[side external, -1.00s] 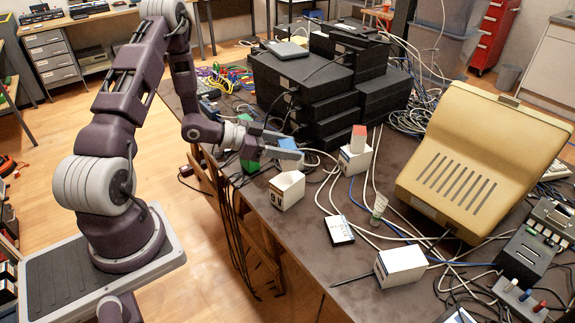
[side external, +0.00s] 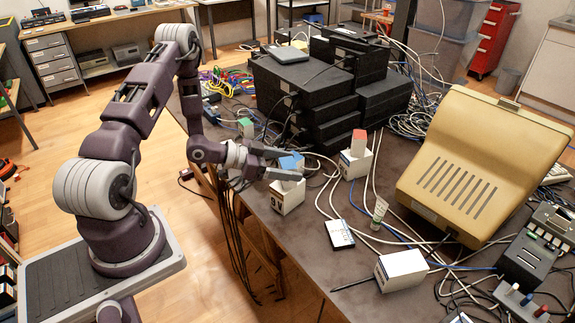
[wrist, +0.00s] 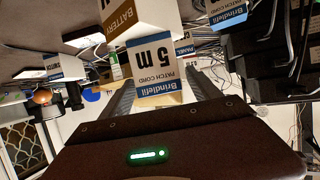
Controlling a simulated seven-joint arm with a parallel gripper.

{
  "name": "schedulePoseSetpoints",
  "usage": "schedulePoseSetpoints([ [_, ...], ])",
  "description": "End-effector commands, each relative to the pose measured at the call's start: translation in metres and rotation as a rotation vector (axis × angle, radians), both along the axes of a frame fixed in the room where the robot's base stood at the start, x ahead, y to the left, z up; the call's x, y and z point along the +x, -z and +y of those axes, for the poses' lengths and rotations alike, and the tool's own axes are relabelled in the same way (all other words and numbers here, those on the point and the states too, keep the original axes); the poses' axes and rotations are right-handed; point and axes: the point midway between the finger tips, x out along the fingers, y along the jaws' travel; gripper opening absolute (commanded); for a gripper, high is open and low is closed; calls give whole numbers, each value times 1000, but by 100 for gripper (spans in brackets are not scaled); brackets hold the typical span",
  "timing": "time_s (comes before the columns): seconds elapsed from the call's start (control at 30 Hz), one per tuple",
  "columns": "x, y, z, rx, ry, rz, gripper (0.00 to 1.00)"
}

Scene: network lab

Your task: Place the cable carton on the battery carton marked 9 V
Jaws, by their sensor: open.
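The cable carton is small and white with a blue top (side external: 291,162); its label reads "Brindlefit PATCH CORD 5 m" in the wrist view (wrist: 156,65). It sits upright on a white battery carton (side external: 286,199), which shows an orange-brown "BATTERY" band in the wrist view (wrist: 128,19). The two look in contact; the voltage mark is not readable. My gripper (side external: 290,165) is open, with one finger on each side of the cable carton. In the wrist view the fingers flank it, and the lower carton is partly cut off.
A red-topped carton (side external: 358,143) stands on another white carton (side external: 355,163) to the right. A green-topped carton (side external: 245,127) is behind my gripper. Black stacked equipment (side external: 305,105) rises at the back. Cables, a small tube (side external: 379,209) and another white carton (side external: 402,270) lie on the dark table.

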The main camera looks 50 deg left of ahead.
Motion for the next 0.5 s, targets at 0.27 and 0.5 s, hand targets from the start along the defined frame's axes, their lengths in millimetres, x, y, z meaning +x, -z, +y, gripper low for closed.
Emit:
schedulePoseSetpoints([
  [0.27,-40,-21,19,2,-6,0,72],
  [0.5,-89,-43,38,1,-5,1,72],
])
